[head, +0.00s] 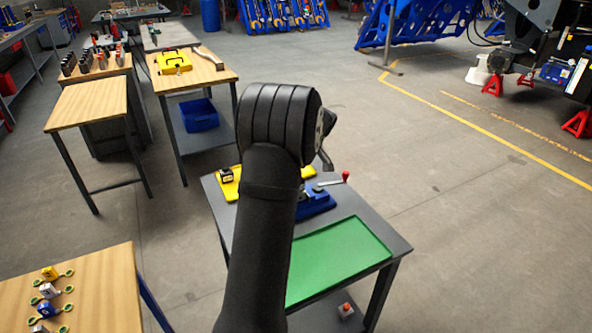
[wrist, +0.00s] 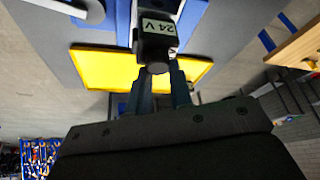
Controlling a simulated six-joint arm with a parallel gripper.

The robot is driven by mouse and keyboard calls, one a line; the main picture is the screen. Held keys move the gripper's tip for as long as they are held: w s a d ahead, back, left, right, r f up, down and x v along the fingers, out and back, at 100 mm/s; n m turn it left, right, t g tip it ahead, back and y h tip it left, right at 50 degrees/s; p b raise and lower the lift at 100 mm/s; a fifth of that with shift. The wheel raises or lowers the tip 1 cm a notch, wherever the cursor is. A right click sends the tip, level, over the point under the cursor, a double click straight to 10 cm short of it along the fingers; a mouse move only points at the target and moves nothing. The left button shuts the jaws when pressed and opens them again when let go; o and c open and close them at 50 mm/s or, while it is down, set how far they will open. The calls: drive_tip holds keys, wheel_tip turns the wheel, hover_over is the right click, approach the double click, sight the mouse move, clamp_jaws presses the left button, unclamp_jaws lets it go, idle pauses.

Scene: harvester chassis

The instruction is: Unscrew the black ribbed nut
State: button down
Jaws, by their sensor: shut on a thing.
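In the wrist view, the black ribbed nut (wrist: 157,68) is a small dark round end below a black body with a white "24 V" label (wrist: 158,28). The two fingers of my gripper (wrist: 159,78) stand on either side of the nut and are shut on it. The ribs are too small to make out. In the head view my own arm hides the gripper and the nut; part of a blue fixture (head: 316,203) shows beside the arm.
The grey work table (head: 222,208) carries a green mat (head: 340,262), a yellow tray (wrist: 95,68) and a red-knobbed lever (head: 345,177). A small dark block (head: 226,175) sits on the tray. Wooden tables (head: 90,103) stand left; open floor lies right.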

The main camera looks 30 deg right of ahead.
drive_tip(key=n+y, duration=0.1)
drive_tip(key=n, duration=0.2)
drive_tip(key=n+g+y, duration=0.1)
drive_tip(key=n, duration=0.3)
drive_tip(key=shift+g, duration=0.4)
drive_tip(key=shift+n, duration=0.6)
drive_tip(key=n+g, duration=0.2)
drive_tip(key=n, duration=0.3)
drive_tip(key=c, duration=1.5)
unclamp_jaws()
drive_tip(key=shift+y, duration=0.3)
